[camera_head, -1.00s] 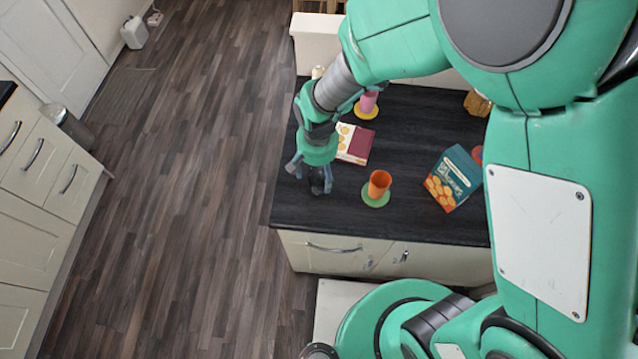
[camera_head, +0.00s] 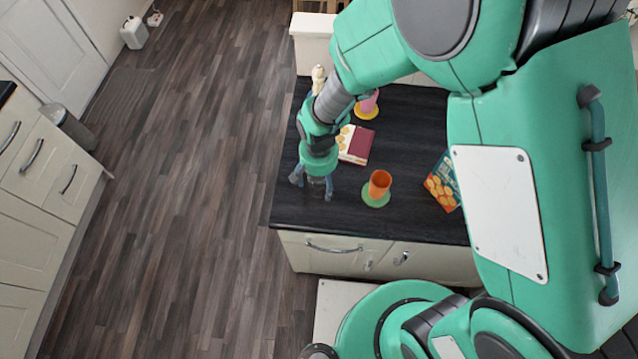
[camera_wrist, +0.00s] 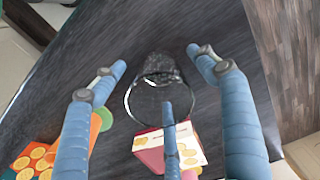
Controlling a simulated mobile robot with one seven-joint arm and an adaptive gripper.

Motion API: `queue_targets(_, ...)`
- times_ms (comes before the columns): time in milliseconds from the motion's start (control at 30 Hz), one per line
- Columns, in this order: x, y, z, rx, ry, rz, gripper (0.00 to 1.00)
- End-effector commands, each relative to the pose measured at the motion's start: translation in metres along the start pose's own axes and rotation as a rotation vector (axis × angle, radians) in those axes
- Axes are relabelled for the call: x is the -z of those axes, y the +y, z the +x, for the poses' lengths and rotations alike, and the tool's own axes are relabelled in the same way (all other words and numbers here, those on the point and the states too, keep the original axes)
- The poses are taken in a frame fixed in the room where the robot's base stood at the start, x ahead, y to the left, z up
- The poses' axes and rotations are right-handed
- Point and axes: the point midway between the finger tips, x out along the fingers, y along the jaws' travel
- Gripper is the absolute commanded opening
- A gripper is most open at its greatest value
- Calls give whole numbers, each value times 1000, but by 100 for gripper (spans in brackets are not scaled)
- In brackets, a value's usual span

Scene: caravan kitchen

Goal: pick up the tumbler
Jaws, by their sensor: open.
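A clear glass tumbler (camera_wrist: 146,103) stands on the dark worktop in the wrist view, its round rim facing the camera. My gripper (camera_wrist: 158,72) is open above it, with blue fingers spread on either side and a third finger overlapping the near part of the rim. No grip on the glass shows. In the head view my gripper (camera_head: 313,188) points down over the worktop's left front part, and the glass is hard to make out there.
An orange cup (camera_head: 380,183) on a green coaster (camera_head: 375,201) stands to the right. A red-and-white box (camera_head: 357,145) lies behind my gripper. A teal-and-orange box (camera_head: 441,185) is further right. A pink cup (camera_head: 369,102) stands at the back. The worktop (camera_head: 300,212) ends close on the left.

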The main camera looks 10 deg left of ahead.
Motion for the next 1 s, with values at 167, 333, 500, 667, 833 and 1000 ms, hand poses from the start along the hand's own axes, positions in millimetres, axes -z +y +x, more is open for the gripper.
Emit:
queue_targets(167,0,0,0,0,0,0,73)
queue_targets(333,0,0,0,0,0,0,67)
queue_targets(500,0,0,0,0,0,0,33)
queue_targets(667,0,0,0,0,0,0,14)
queue_targets(833,0,0,0,0,0,0,14)
queue_targets(1000,0,0,-3,0,0,0,14)
